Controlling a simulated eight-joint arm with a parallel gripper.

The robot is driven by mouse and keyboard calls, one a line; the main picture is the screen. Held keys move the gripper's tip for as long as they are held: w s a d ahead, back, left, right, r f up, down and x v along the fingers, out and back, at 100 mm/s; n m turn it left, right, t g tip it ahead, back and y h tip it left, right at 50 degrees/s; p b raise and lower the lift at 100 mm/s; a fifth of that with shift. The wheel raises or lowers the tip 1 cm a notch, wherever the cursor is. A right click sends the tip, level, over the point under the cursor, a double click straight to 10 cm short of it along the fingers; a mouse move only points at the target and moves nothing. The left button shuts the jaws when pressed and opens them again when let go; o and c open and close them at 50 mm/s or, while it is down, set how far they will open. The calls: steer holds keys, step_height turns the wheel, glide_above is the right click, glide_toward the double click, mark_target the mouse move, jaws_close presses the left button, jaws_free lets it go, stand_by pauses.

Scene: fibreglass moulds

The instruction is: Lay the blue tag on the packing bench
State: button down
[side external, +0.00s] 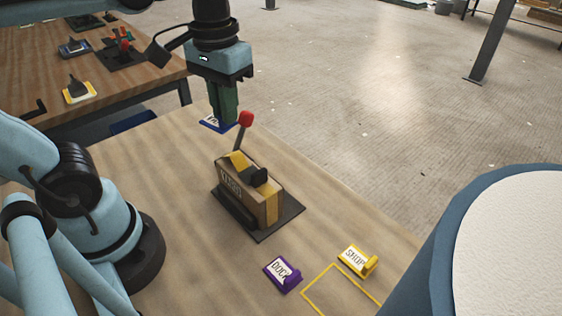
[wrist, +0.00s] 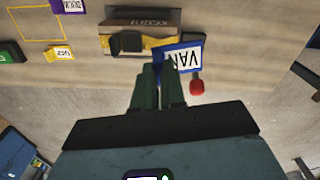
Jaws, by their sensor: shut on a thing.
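My gripper (side external: 223,118) has dark green fingers pointing down and is shut on the blue tag (side external: 208,123). The tag has a white face reading VAN and shows clearly in the wrist view (wrist: 165,50), at the fingertips (wrist: 157,72). In the side view the fingers hide part of it. It is over the far end of the near wooden bench (side external: 150,160), behind the lever box; I cannot tell the gap below it. A second wooden bench (side external: 150,72) stands at the back left. No label shows which is the packing bench.
A cardboard-coloured lever box (side external: 235,196) with a red-knobbed lever (side external: 245,119) stands close to my gripper. A purple tag (side external: 282,273), a yellow tag (side external: 357,260) and a yellow outline (side external: 318,292) are at the front. The back bench holds a yellow-edged tag (side external: 79,92) and levers.

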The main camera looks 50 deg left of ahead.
steer(key=s+a+f+n, duration=0.1)
steer(key=a+f+n, duration=0.1)
steer(key=a+f, duration=0.2)
steer(key=s+a+f+n, duration=0.2)
steer(key=a+f, duration=0.3)
steer(key=a, duration=0.2)
steer(key=s+a+f+n, duration=0.1)
steer(key=a+f+n, duration=0.1)
steer(key=a+f, duration=0.2)
steer(key=shift+s+a+f, duration=0.15)
steer(key=shift+a, duration=0.25)
steer(key=shift+s+a+f, duration=0.1)
steer(key=shift+a, duration=0.25)
steer(key=shift+f, duration=2)
steer(key=c, duration=1.7)
jaws_free()
steer(key=shift+f, duration=0.15)
steer(key=o, duration=0.5)
